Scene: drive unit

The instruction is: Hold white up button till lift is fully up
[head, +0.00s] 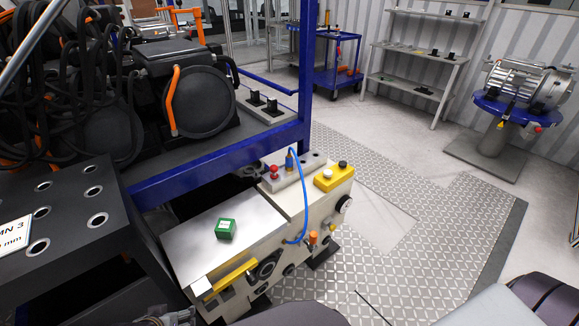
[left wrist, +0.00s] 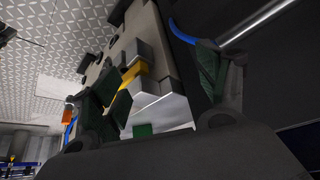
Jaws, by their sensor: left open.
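A yellow control box (head: 333,178) sits on top of a beige machine (head: 300,200) in the head view. It carries a white button (head: 328,173) and a black button (head: 343,164). Which part is the lift, and how high it stands, I cannot tell. My left gripper (left wrist: 162,80) is open and empty in the left wrist view, its dark fingers spread in front of the machine. I cannot make out the white button there, and nothing shows the gripper touching it. My right gripper is not in view.
A green box (head: 226,229) lies on the machine's grey plate (head: 205,255). A red button (head: 274,171) and a blue hose (head: 304,205) are near the control box. A blue frame (head: 225,163) stands behind. A black block with holes (head: 85,215) is at left.

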